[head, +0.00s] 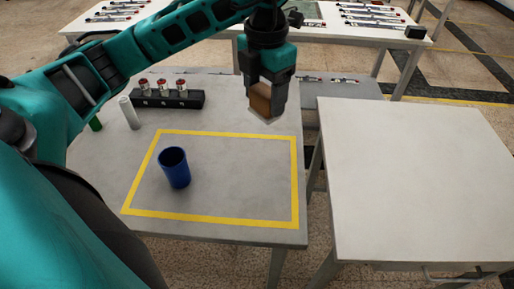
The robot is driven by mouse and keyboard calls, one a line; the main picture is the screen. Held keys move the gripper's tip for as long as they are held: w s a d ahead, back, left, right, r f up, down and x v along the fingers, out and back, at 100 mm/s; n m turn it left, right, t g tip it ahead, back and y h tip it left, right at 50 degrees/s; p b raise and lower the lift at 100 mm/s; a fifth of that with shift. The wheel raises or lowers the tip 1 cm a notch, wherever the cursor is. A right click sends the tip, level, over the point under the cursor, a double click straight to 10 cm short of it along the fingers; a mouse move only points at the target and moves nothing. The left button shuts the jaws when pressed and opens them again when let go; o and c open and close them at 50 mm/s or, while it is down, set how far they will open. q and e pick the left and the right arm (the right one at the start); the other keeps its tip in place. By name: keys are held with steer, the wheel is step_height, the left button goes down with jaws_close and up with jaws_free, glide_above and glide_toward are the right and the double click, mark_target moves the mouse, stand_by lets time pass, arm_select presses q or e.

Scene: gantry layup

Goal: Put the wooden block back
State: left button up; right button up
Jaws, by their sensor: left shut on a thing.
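The brown wooden block (262,99) is held in my left gripper (266,108). The gripper points down and is shut on the block. It holds the block above the back right part of the grey table (215,235), near the far right corner of the yellow taped rectangle (212,221). The block's lower end appears clear of the table, though the exact height is hard to tell. My right gripper is not in view.
A blue cup (174,168) stands inside the rectangle at the left. A black rack (158,101) with red-topped pieces, a white cylinder (129,113) and a green cylinder (95,124) stand behind it. A bare white table (415,180) is at the right. Tables with tools lie behind.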

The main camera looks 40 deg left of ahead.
arm_select(q)
step_height(320, 180, down, 18)
steer(key=shift+f+b, duration=0.15)
steer(key=shift+b, duration=0.15)
steer(key=shift+f, duration=0.15)
steer(key=o, duration=1)
steer(key=shift+r, duration=0.35)
step_height(320, 180, up, 12)
steer(key=shift+f, duration=0.15)
